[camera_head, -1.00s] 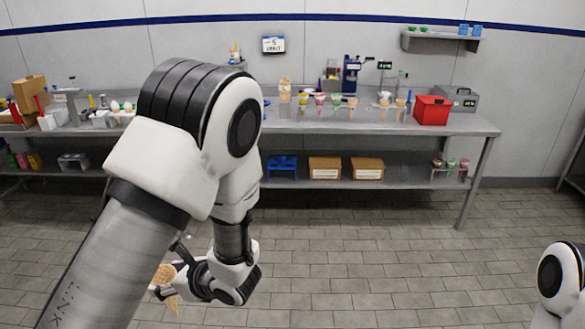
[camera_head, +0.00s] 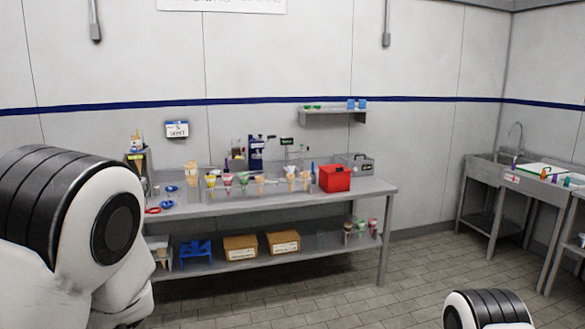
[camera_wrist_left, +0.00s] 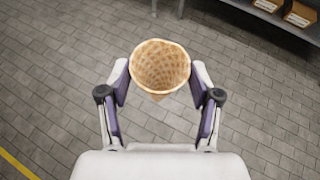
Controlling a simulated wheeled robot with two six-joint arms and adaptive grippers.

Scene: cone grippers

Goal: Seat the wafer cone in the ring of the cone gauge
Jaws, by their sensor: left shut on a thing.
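The wafer cone (camera_wrist_left: 162,66) is a tan waffle cone, mouth toward the camera, in the left wrist view. My left gripper (camera_wrist_left: 160,80) is shut on it, with one finger on each side, and holds it above the tiled floor. The cone's tip is mostly hidden below its rim. In the head view only the upper part of my left arm shows, not its gripper. My right gripper is out of view. Cones and colored items (camera_head: 260,184) stand in a row on the back bench, too small for me to tell which is the cone gauge.
The grey bench (camera_head: 375,190) stands against the wall, with a red box (camera_head: 334,178) near its right end. Its lower shelf bears a blue rack (camera_head: 196,253) and cardboard boxes (camera_head: 283,243). A sink unit (camera_head: 492,172) stands at the right. Floor before the bench is clear.

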